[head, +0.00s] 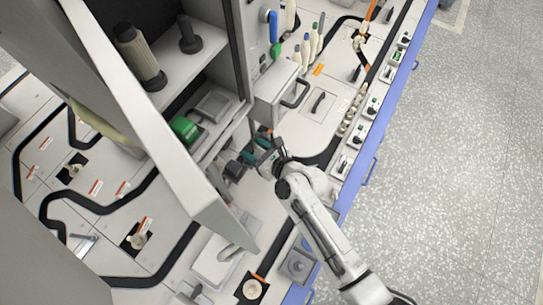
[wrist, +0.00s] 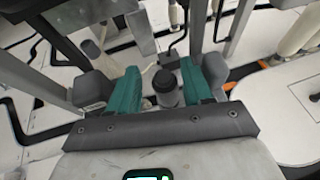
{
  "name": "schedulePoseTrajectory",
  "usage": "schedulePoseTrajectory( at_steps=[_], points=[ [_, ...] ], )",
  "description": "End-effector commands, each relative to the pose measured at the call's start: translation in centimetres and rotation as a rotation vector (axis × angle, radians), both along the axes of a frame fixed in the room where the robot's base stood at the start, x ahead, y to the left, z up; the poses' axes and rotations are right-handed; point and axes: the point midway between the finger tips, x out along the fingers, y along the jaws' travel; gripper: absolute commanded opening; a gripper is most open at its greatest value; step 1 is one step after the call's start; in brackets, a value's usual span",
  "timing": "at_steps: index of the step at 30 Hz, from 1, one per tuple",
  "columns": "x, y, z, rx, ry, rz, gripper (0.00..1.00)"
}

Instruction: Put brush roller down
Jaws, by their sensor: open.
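My gripper (head: 250,155) is low beside the grey cabinet's open lower part in the head view. In the wrist view its two teal fingers (wrist: 162,88) are spread apart. A short grey cylinder with a black top (wrist: 165,84) stands upright between or just beyond them. Gaps seem to show on both sides of it; I cannot tell whether a finger touches it. I cannot tell for certain whether this is the brush roller. In the head view, my gripper and the cabinet hide that spot.
A dark-topped cream spool (head: 140,58) and a black peg (head: 187,36) stand on the cabinet shelf (head: 185,62). A green part (head: 185,128) lies lower in the cabinet. A grey box with a handle (head: 282,97) is behind my gripper. The floor (head: 450,170) at right is clear.

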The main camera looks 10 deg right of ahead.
Motion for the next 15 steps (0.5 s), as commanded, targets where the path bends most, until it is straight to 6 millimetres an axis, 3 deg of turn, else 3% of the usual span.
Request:
schedulePoseTrajectory(
  at_steps=[6,15],
  points=[
    [-3.8,-2.6,2.1,0.000,0.000,-0.002,0.50],
    [-6.8,-4.6,3.6,-0.001,-0.002,-0.001,0.50]
  ],
)
